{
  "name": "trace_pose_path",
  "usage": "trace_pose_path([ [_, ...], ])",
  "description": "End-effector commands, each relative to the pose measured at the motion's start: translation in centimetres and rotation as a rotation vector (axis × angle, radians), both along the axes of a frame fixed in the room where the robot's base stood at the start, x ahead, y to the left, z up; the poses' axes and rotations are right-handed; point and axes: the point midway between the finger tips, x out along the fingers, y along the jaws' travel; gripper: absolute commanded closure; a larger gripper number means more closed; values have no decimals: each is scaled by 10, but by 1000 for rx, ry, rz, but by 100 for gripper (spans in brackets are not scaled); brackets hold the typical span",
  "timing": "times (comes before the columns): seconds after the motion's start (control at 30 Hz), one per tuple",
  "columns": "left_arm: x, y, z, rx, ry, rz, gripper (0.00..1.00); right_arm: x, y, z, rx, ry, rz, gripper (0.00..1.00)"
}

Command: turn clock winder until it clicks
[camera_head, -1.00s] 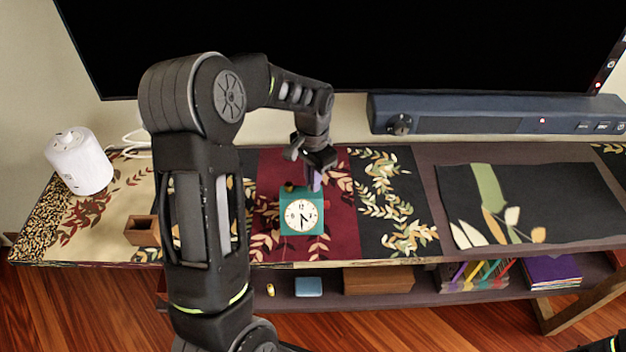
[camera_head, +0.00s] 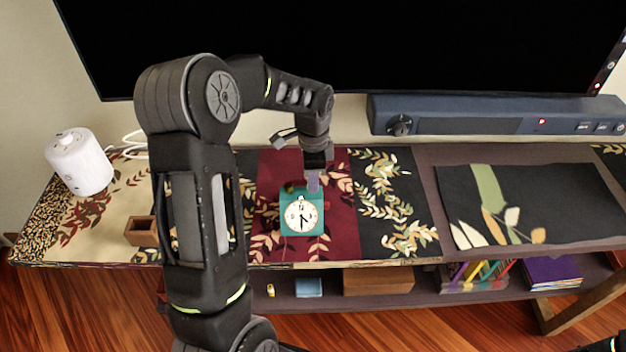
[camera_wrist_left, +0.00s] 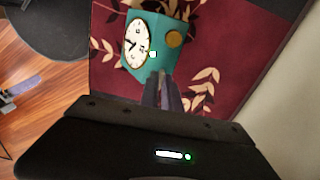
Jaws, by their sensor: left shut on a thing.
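The clock is a teal box (camera_head: 288,228) with a round white face (camera_head: 303,215), standing on the dark red part of the cloth. It also shows in the left wrist view (camera_wrist_left: 184,62), with a round gold knob (camera_wrist_left: 175,39) on it. My left gripper (camera_head: 313,187) comes down from behind at the clock's upper right edge. Its fingers (camera_wrist_left: 162,80) are close together against the clock's edge, shut on the winder, which they hide. A small red part shows at the clock's right side.
A white cylinder (camera_head: 79,162) and a small brown wooden box (camera_head: 141,231) stand to the left. A soundbar (camera_head: 480,115) lies along the back below a large dark screen (camera_head: 340,45). A dark mat (camera_head: 560,200) lies to the right. Books and boxes sit on the lower shelf.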

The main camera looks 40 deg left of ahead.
Motion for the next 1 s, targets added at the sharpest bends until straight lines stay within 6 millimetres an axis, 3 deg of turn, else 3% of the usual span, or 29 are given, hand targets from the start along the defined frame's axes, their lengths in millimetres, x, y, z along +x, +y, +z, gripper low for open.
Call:
trace_pose_path([
  [0.33,1,1,1,1,-3,-2,100,0,0,0,0,0,0,64],
  [0.37,1,1,1,1,-3,-1,91,0,0,0,0,0,0,64],
  [0.6,0,0,0,0,-1,-1,71,0,0,0,0,0,0,64],
  [1.0,1,0,8,1,-2,0,71,0,0,-1,0,0,0,64],
])
